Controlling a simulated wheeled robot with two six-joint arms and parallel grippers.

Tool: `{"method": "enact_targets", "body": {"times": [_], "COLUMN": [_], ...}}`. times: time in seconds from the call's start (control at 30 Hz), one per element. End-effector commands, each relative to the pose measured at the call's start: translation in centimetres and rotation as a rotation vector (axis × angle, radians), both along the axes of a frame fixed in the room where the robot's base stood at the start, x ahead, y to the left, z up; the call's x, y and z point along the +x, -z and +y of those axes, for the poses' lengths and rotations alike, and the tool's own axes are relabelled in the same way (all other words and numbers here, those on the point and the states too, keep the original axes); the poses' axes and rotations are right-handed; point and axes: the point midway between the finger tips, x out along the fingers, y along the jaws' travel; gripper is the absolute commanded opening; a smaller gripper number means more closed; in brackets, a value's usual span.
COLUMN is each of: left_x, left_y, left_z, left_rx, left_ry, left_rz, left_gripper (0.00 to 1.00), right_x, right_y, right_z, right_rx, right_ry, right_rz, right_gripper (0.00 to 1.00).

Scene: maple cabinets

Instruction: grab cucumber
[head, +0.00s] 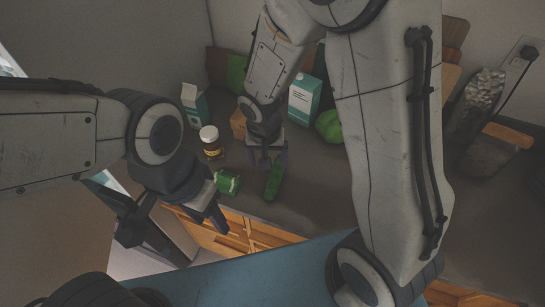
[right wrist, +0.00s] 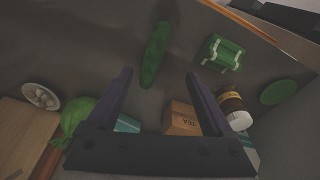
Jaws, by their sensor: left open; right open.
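The cucumber (head: 274,181) is a long dark green thing lying on the dark grey counter near its front edge. In the right wrist view the cucumber (right wrist: 156,52) lies lengthwise, beyond the fingertips and roughly in line with the gap between them. My right gripper (head: 267,161) is over the counter at the cucumber's far end; its fingers (right wrist: 160,75) are open with nothing between them. Whether they touch the cucumber I cannot tell. My left gripper (head: 175,228) is open and empty, in front of the counter at the left, away from the cucumber.
Behind are a white-lidded jar (head: 210,141), a tea box (right wrist: 182,118), a blue-and-white carton (head: 304,98) and a green round item (head: 329,126). Clear jars (head: 478,105) stand at right. Bare counter surrounds the cucumber.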

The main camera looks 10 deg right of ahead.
Motion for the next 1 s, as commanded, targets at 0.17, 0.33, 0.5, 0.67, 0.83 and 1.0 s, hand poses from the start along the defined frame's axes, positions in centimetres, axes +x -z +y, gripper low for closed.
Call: {"method": "enact_targets", "body": {"times": [0.17, 0.33, 0.5, 0.67, 0.83, 1.0], "left_x": [0.0, 0.0, 0.0, 0.0, 0.0, 0.0], "left_y": [-1.4, -1.0, -0.1, 0.1, 0.6, 1.7], "left_z": [0.0, 0.0, 0.0, 0.0, 0.0, 0.0], "left_rx": [0.000, 0.000, 0.000, 0.000, 0.000, 0.000], "left_ry": [0.001, 0.000, -0.001, -0.002, -0.003, -0.005], "left_rz": [0.000, 0.000, 0.000, 0.000, 0.000, 0.000], "left_gripper": [0.50, 0.50, 0.50, 0.50, 0.50, 0.50], "right_x": [2.2, 2.8, 3.1, 3.3, 3.7, 4.1], "right_y": [2.4, 5.1, 7.6, 8.5, 10.5, 12.9], "right_z": [-1.8, -2.3, -2.6, -2.7, -3.1, -3.4], "right_rx": [0.021, 0.027, 0.028, 0.028, 0.029, 0.028], "right_ry": [0.170, 0.208, 0.209, 0.209, 0.210, 0.210], "right_rz": [-0.010, -0.011, -0.014, -0.014, -0.013, -0.012], "right_gripper": [0.85, 0.85, 0.85, 0.85, 0.85, 0.85]}}
